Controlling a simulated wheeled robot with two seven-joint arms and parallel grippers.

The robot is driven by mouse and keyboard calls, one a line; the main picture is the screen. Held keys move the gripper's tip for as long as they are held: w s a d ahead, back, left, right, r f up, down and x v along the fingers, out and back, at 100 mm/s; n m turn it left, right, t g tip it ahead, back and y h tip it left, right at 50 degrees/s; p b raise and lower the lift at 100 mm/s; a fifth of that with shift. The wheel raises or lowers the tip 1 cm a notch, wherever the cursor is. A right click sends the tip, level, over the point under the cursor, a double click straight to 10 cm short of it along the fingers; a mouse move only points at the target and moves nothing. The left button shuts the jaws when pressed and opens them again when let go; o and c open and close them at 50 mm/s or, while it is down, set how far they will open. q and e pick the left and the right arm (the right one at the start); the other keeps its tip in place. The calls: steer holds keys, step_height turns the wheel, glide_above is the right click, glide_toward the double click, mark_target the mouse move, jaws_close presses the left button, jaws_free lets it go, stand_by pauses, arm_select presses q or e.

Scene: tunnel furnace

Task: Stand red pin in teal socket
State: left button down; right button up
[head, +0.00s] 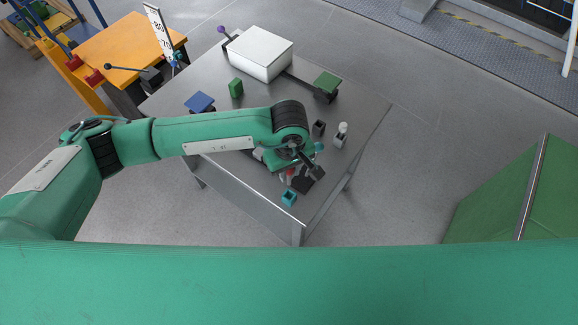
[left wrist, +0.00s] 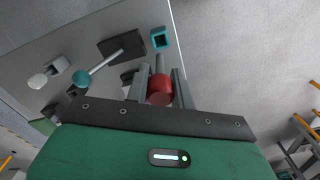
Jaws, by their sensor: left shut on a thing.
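The red pin has a red head (left wrist: 160,90) and a grey rod. In the left wrist view it sits between the fingers of my left gripper (left wrist: 160,80), which is shut on it. The rod points away from the wrist camera. The teal socket (left wrist: 160,38) is a small square open-topped box, apart from the pin and beyond its rod end. In the head view the teal socket (head: 289,198) stands near the table's front corner, just below my left gripper (head: 287,176). My arm hides most of the pin there. My right gripper is not in view.
A white box (head: 262,52) stands at the table's back.

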mark_target(289, 181)
arm_select(q)
steer(key=shift+f+b, duration=0.5)
steer(key=shift+f, duration=2.2)
step_height(289, 181, down, 4)
steer(key=b, duration=0.5)
steer(key=shift+f, duration=0.15)
steer(key=c, duration=1.1)
jaws_free()
